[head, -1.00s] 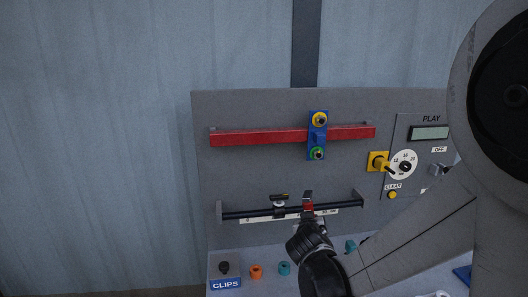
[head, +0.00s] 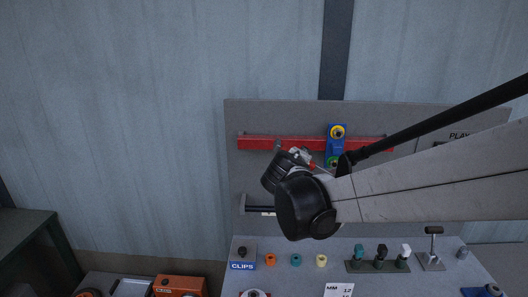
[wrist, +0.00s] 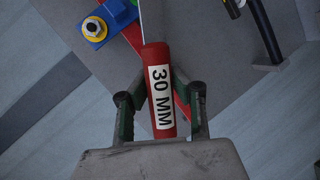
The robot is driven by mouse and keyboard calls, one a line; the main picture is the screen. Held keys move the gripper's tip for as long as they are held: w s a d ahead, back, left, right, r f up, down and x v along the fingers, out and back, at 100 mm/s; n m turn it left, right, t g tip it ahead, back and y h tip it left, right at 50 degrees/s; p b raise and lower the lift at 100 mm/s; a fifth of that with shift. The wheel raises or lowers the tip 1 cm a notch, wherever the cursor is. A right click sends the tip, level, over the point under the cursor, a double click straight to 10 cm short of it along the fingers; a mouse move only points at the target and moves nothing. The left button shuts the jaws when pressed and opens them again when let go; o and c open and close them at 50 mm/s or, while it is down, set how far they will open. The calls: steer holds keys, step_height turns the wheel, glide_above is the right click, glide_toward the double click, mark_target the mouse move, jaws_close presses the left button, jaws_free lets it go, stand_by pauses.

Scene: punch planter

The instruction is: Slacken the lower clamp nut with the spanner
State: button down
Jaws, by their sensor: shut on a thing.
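The blue clamp (head: 337,133) sits on the red bar (head: 262,143). Its upper nut has a yellow ring (head: 337,132); the lower clamp nut (head: 333,161) has a green ring and is partly covered by my arm. My gripper (wrist: 161,100) is shut on a red handle marked 30 MM (wrist: 156,60), which looks like the spanner. A thin shank runs from the handle past the top of the wrist view, so its head is hidden. The upper nut (wrist: 93,28) shows at top left there. I cannot tell whether the spanner touches the lower nut.
A dark rail (head: 258,210) crosses the panel below the red bar, partly behind my arm. On the ledge are the CLIPS block (head: 243,265), orange, teal and yellow pieces, and a stand of upright clips (head: 380,265). An orange box (head: 180,287) lies at lower left.

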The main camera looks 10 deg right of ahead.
steer(key=shift+f+b, duration=0.15)
steer(key=shift+b, duration=0.2)
steer(key=w, duration=0.2)
steer(key=w+d+b, duration=0.1)
steer(key=w, duration=0.1)
steer(key=shift+w, duration=0.25)
steer(key=shift+d, duration=0.1)
stand_by(0.4)
steer(key=shift+b, duration=0.4)
steer(key=shift+w+d+b, duration=0.2)
steer(key=shift+w, duration=0.55)
steer(key=shift+w+d+b, duration=0.15)
steer(key=shift+w, duration=0.55)
steer(key=shift+w+d+b, duration=0.2)
steer(key=shift+w, duration=0.55)
stand_by(0.5)
step_height(320, 180, down, 15)
steer(key=n+t+h+b, duration=0.2)
steer(key=n+b, duration=0.7)
steer(key=b, duration=0.9)
steer(key=shift+n+h+b, duration=0.3)
steer(key=shift+h, duration=1)
